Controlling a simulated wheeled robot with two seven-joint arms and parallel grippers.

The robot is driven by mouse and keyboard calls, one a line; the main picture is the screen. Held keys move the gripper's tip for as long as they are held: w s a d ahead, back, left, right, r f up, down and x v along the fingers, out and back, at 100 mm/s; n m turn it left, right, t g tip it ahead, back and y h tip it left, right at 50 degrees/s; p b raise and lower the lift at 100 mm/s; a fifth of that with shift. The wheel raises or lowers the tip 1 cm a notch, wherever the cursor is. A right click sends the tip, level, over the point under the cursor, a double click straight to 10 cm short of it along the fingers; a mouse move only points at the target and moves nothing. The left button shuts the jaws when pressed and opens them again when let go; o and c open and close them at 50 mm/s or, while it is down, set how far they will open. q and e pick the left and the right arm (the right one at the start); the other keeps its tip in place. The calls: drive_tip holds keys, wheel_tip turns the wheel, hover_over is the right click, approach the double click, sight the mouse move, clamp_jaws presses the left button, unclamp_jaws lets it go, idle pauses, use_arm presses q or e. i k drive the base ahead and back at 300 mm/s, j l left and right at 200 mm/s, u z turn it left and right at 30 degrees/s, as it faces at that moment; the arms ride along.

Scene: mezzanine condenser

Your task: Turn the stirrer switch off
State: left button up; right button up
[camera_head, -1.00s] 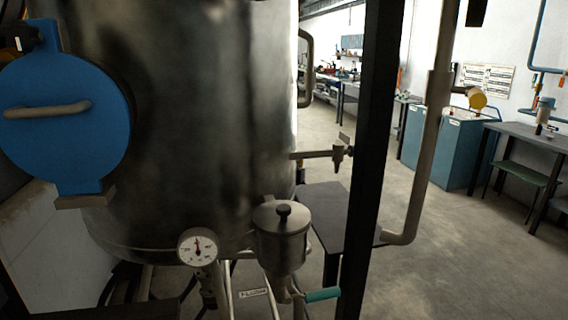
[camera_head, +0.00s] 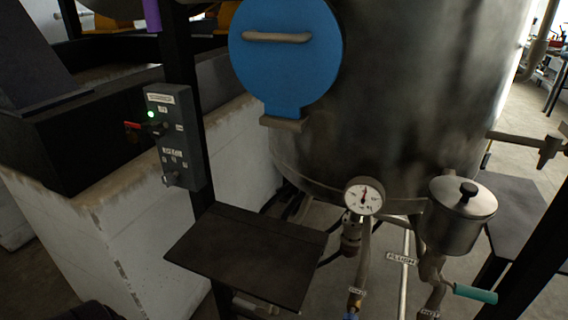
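The stirrer switch appears to be on a dark grey control box (camera_head: 175,140) fixed to a black upright post, left of the tank. The box has a lit green lamp (camera_head: 151,114) near its top. A red-tipped handle (camera_head: 133,125) sticks out to the left just below the lamp. A second small knob (camera_head: 169,179) is at the bottom of the box. The label lettering is too small to read surely. Neither of my grippers is in view.
A metal tank (camera_head: 400,90) with a blue round hatch (camera_head: 285,60) stands right of the box. A black shelf (camera_head: 245,255) juts out below the box. A gauge (camera_head: 364,196), a lidded pot (camera_head: 460,214) and pipes are at the right. A low white wall (camera_head: 150,215) runs behind.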

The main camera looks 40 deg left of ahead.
sight(157, 130)
drive_tip(key=u, duration=1.9)
